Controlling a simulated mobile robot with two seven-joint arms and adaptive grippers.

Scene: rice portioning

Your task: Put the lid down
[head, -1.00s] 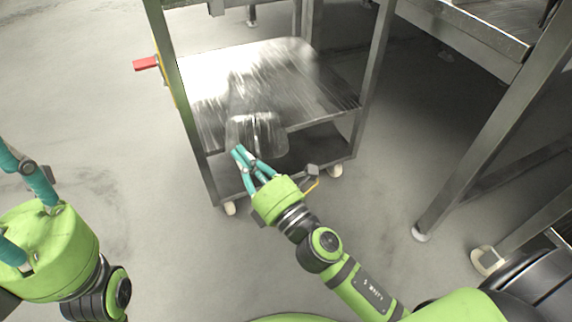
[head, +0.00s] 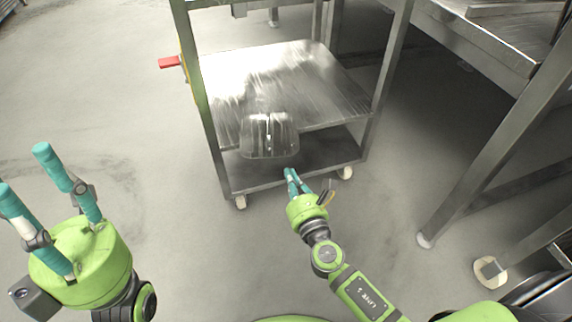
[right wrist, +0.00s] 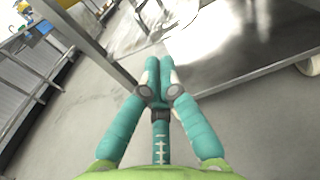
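A clear, see-through lid (head: 270,146) shows in the head view at the front of the metal cart. It overlaps the front edge of the cart's shelf (head: 320,88); I cannot tell exactly how it is supported. My right gripper (head: 291,173) is in front of the cart, below and right of the lid and apart from it. In the right wrist view its fingers (right wrist: 160,66) meet at the tips with nothing seen between them. My left gripper (head: 24,172) is at the far left, fingers apart and empty, well away from the cart.
The cart has upright legs, a dark lower shelf (head: 330,152) and wheels. A red handle (head: 170,62) sticks out on its left. A metal table (head: 480,45) stands at the right. The grey floor left of the cart is clear.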

